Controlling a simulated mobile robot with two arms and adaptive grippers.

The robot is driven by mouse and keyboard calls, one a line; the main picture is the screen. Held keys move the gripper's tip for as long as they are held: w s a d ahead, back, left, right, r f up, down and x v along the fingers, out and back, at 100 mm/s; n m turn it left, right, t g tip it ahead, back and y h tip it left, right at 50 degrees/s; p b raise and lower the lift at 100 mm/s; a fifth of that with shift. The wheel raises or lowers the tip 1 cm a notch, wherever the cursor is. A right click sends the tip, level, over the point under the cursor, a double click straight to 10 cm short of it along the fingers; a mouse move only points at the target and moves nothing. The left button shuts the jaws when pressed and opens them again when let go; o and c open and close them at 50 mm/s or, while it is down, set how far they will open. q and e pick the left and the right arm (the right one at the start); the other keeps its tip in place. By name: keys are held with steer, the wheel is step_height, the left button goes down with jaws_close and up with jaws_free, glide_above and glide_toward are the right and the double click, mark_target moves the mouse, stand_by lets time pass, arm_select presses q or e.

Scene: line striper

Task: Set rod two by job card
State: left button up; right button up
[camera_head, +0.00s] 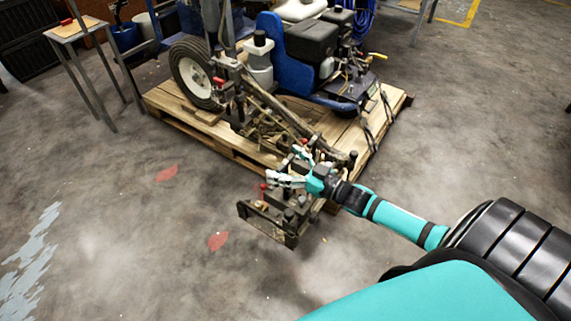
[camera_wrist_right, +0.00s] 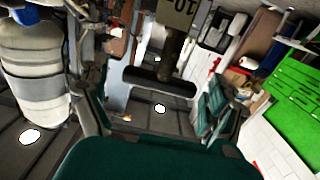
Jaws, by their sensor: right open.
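The line striper (camera_head: 300,45) stands on a wooden pallet (camera_head: 220,138). It has a blue frame, a black engine and a wheel at its left. A dark metal assembly with red-tipped parts (camera_head: 280,213) sits low at its front. My right gripper (camera_head: 284,167) is open, just above this assembly. In the right wrist view, a dark T-shaped handle (camera_wrist_right: 160,84) shows between the spread green fingers, with a tag (camera_wrist_right: 180,14) reading an upside-down "10" or "01" above it. I cannot tell whether a finger touches it. I cannot make out a job card or which rod is number two.
A small wooden-topped table (camera_head: 78,30) with a red item on it stands at the upper left. A blue bucket (camera_head: 126,37) is beside it. The concrete floor at left is clear, with red patches. The wrist view shows a pale cylinder (camera_wrist_right: 30,65) and a green panel (camera_wrist_right: 290,95).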

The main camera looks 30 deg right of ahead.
arm_select(q)
steer(key=shift+r, duration=0.1)
arm_select(e)
steer(key=shift+w, duration=0.1)
steer(key=c, duration=1.7)
steer(key=r+p, duration=0.3)
steer(key=r, duration=0.1)
steer(key=shift+w+p, duration=0.2)
steer(key=shift+p, duration=0.2)
step_height(320, 180, up, 3)
steer(key=p, duration=0.3)
steer(key=shift+r, duration=0.1)
arm_select(q)
steer(key=s+f, duration=0.3)
steer(key=f, duration=0.8)
steer(key=s+f+g, duration=0.1)
steer(key=s+f, duration=0.2)
steer(key=f, duration=0.9)
steer(key=shift+a+g, duration=0.3)
arm_select(e)
steer(key=o, duration=1.4)
steer(key=shift+o, duration=1.3)
steer(key=shift+s, duration=0.15)
steer(key=shift+o, duration=0.2)
steer(key=shift+f, duration=0.2)
